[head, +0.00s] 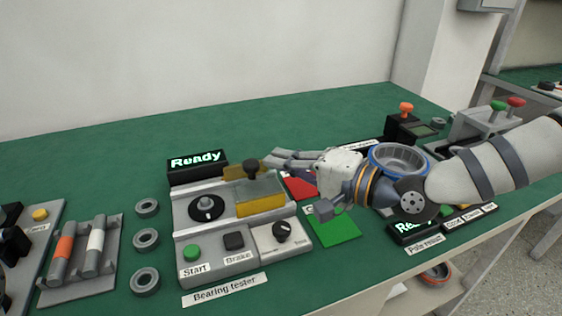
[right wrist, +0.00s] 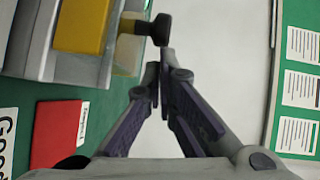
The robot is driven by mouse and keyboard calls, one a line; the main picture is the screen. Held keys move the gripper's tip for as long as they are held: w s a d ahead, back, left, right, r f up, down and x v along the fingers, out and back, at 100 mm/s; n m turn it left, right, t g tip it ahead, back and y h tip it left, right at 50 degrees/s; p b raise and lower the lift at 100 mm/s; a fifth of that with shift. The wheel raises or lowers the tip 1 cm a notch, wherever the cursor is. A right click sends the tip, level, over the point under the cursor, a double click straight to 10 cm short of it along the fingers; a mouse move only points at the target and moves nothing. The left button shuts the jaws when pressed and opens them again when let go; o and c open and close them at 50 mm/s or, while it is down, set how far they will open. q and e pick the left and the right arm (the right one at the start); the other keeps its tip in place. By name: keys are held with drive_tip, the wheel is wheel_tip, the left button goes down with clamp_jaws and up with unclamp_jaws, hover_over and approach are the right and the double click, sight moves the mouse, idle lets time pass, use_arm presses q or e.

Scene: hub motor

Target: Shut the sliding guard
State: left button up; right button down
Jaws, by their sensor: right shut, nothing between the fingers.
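The bearing tester (head: 187,262) stands in the middle of the bench. Its sliding guard (head: 262,203), yellow with a clear top, sits at the right of the rails, leaving the round black spindle (head: 206,208) uncovered on the left. A black knob (head: 251,168) stands at the guard's back edge. My right gripper (head: 272,156) is shut and empty, just right of and behind the knob. In the right wrist view, the fingertips (right wrist: 158,68) are close to the knob (right wrist: 160,29) and the yellow guard (right wrist: 80,25); contact cannot be told. My left gripper is not in view.
Several grey bearing rings (head: 146,239) lie left of the tester. A red mat (head: 300,186) and a green mat (head: 337,229) lie to its right, under my right arm. A lit "Ready" display (head: 198,163) stands behind it. The bench behind is clear.

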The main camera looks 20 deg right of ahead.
drive_tip(key=shift+a, duration=0.1)
drive_tip(key=a, duration=0.9)
drive_tip(key=shift+s+a, duration=0.2)
drive_tip(key=shift+a, duration=0.1)
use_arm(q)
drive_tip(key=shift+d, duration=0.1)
